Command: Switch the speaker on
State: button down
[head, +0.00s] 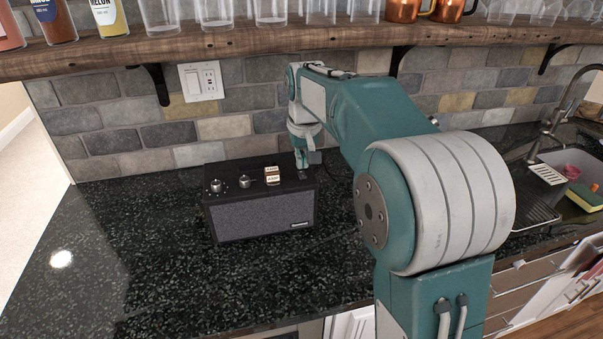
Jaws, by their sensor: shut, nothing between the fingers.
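The speaker (262,212) is a black box with a dark grey grille and a small logo plate at its lower right. It stands upright on the dark counter against the tiled wall. Its top carries silver knobs (216,186) at the left and middle, and small cream labelled blocks (273,175) right of the middle. My gripper (302,163) points down at the right end of the speaker's top, close above or touching it; I cannot tell which. It is shut with nothing held. The fingertips are small and dark, and any switch under them is hidden.
A wooden shelf (240,42) with glasses, bottles and copper mugs (403,10) overhangs the counter (150,250). A wall outlet (201,81) is behind the speaker. A sink (575,165) with a faucet is at the right. The counter left of the speaker is clear.

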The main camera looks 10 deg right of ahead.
aim_at(302, 176)
jog(key=shift+f, duration=1.25)
dwell(1.0)
jog(key=shift+r, duration=3.5)
